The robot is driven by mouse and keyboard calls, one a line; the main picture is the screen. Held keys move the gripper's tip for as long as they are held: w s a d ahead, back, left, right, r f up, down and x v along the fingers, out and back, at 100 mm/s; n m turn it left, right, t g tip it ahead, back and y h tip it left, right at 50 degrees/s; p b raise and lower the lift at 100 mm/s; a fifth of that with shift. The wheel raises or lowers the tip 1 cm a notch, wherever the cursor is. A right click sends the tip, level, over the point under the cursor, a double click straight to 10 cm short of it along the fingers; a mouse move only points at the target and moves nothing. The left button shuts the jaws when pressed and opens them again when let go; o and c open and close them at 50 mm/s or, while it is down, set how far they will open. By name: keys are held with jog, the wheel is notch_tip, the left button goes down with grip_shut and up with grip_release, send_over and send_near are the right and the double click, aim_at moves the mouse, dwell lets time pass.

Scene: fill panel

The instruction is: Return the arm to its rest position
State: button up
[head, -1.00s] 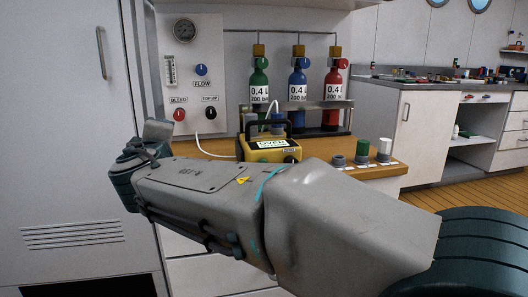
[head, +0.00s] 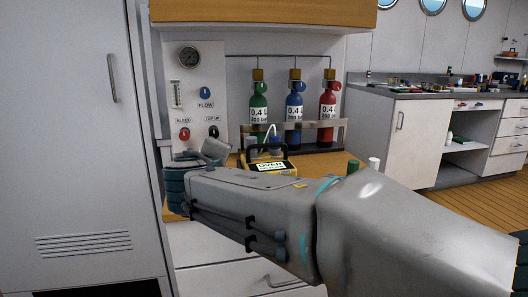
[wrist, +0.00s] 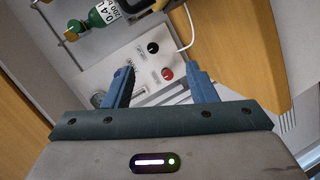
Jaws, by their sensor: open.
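My arm (head: 260,205) reaches from the lower right across the front of the counter in the head view. Its fingers are hidden in that view behind the wrist at the left end. In the wrist view my gripper (wrist: 160,88) is open, with its two blue fingers apart and nothing between them. Beyond the fingers is the white fill panel (wrist: 125,65) with a black knob (wrist: 153,48) and a red knob (wrist: 166,73). The panel also shows in the head view (head: 212,105), left of the bottles.
Green (head: 259,112), blue (head: 295,110) and red (head: 328,108) bottles stand in a rack at the back of the counter. A yellow analyser box (head: 268,166) sits before them, close behind my arm. A tall cabinet (head: 65,130) is at left. Wooden floor (head: 480,208) is open at right.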

jog(key=s+d+r+m+g+h+p, duration=0.2)
jog(key=s+d+r+m+g+p, duration=0.15)
jog(key=d+p, duration=0.6)
jog(key=s+d+r+m+g+h+p, duration=0.2)
jog(key=s+d+m+g+p, duration=0.25)
jog(key=d+p, duration=0.5)
jog(key=s+d+r+m+g+y+p, duration=0.2)
jog(key=s+d+m+p, duration=0.1)
jog(key=s+p, duration=0.3)
jog(key=s+d+r+m+g+y+p, duration=0.1)
jog(key=s+d+r+m+g+p, duration=0.1)
jog(key=s+p, duration=0.5)
jog(key=shift+s+d+r+m+y, duration=0.25)
jog(key=shift+s+d+m+y, duration=0.25)
jog(key=shift+s, duration=0.7)
